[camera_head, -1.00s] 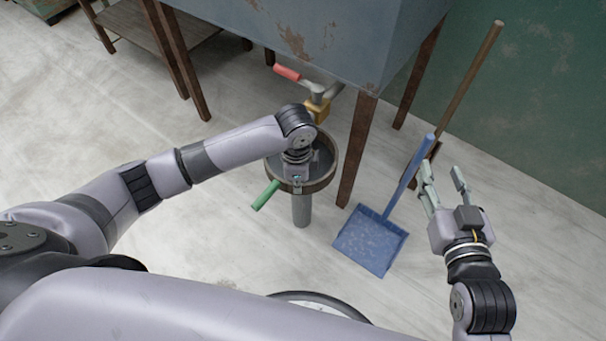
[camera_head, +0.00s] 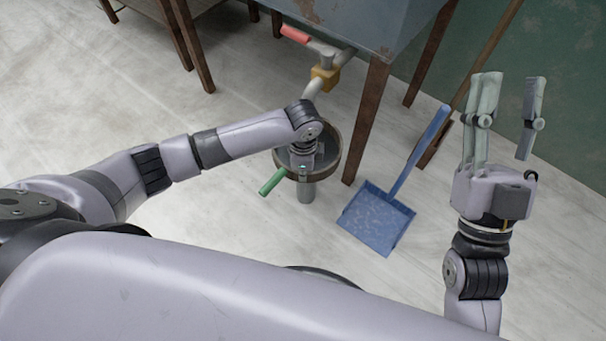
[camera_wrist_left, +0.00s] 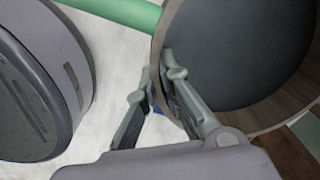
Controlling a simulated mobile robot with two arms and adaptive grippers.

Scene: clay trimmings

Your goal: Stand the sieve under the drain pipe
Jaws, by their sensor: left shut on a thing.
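The sieve is round, with a dark mesh and a brown rim (camera_head: 334,164) and a green handle (camera_head: 272,182). My left gripper (camera_head: 303,168) is shut on its rim; the fingers lie either side of the rim (camera_wrist_left: 288,115) in the left wrist view. The drain pipe (camera_head: 313,88) comes down from a brass valve (camera_head: 324,77) with a red lever (camera_head: 296,34), above and behind the sieve. My right gripper (camera_head: 510,100) is open and empty.
A blue dustpan (camera_head: 376,219) lies on the floor right of the sieve. A wooden table leg (camera_head: 366,125) stands just behind, under the grey tank (camera_head: 365,22). A wooden pole (camera_head: 485,60) leans at the right.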

